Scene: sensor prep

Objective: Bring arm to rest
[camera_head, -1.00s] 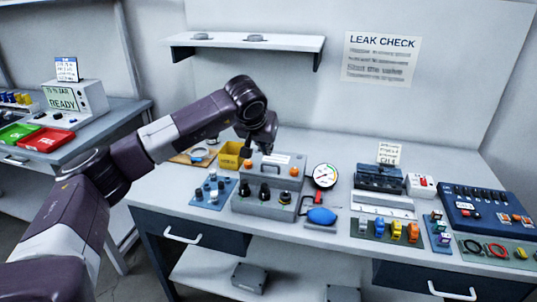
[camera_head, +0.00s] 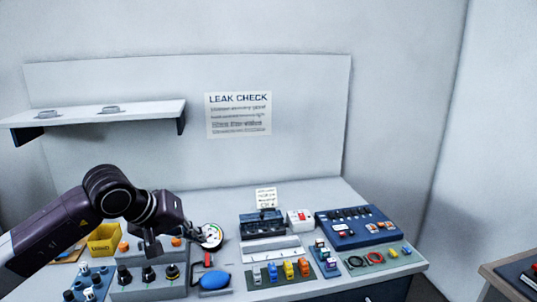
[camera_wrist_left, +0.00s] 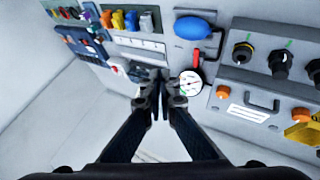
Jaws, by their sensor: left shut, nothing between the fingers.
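My left arm (camera_head: 62,222) comes in from the left in the head view. The gauge (camera_wrist_left: 191,83) appears just right of the fingertips there. Whether the fingers touch anything below is hard to tell, but they look apart from the bench items. My right arm and gripper are not visible.
The bench (camera_head: 408,264) carries a blue bulb (camera_head: 215,281), a yellow bin (camera_head: 104,240), several coloured connectors (camera_head: 288,270) and a blue case (camera_head: 356,226). A wall shelf (camera_head: 100,117) is at the upper left. Another table (camera_head: 500,282) stands at the lower right.

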